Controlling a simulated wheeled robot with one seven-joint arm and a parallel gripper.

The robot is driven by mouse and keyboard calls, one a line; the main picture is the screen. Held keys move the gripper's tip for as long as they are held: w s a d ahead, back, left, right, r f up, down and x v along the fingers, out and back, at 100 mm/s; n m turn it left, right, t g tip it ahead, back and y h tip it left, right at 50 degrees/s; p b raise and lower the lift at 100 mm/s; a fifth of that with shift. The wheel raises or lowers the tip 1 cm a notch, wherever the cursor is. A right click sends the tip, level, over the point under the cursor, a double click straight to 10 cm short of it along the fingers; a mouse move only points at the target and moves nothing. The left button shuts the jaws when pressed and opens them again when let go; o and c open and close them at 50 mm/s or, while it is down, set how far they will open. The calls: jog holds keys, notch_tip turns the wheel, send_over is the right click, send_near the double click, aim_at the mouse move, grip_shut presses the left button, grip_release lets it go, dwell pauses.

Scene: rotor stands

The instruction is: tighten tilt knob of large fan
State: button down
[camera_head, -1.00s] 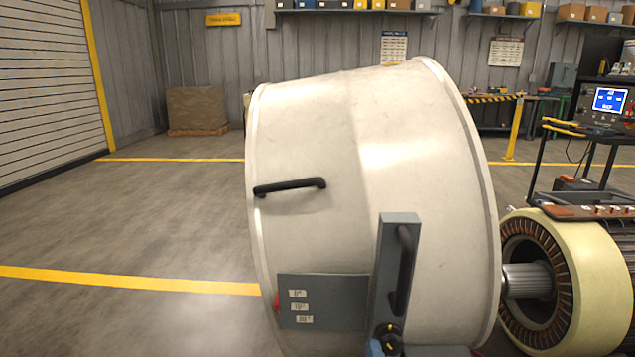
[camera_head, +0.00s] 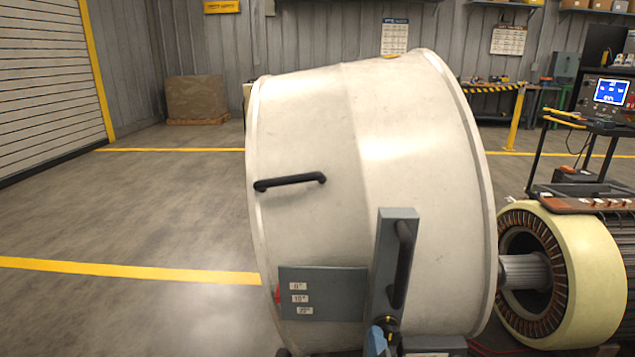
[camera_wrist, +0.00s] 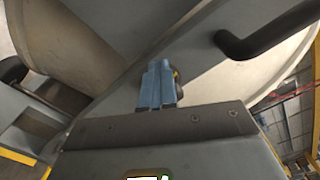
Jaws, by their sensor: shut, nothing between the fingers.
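The large fan (camera_head: 330,130) is a big off-white drum, tilted, filling the middle of the head view. A grey upright bracket (camera_head: 388,265) with a black handle stands against its front. The dark tilt knob (camera_head: 391,321), with a yellow mark, is at the bracket's foot, mostly hidden by my gripper (camera_head: 377,340). In the wrist view my blue gripper fingers (camera_wrist: 158,84) are together and empty. A small dark and yellowish bit of the knob (camera_wrist: 177,76) shows just behind their right side; I cannot tell whether they touch it.
A grey plate (camera_head: 335,305) with angle labels and a red pointer is on the drum's lower left. A black handle (camera_head: 290,181) sticks out above it. A stator with copper windings (camera_head: 585,255) stands close on the right. The floor at left is clear.

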jog(key=shift+d+f, duration=0.15)
jog(key=shift+d, duration=0.05)
jog(key=s+a+p, duration=0.1)
jog(key=s+p, duration=0.1)
jog(key=s, duration=0.4)
jog(key=shift+r, duration=0.25)
jog(key=shift+a, duration=0.1)
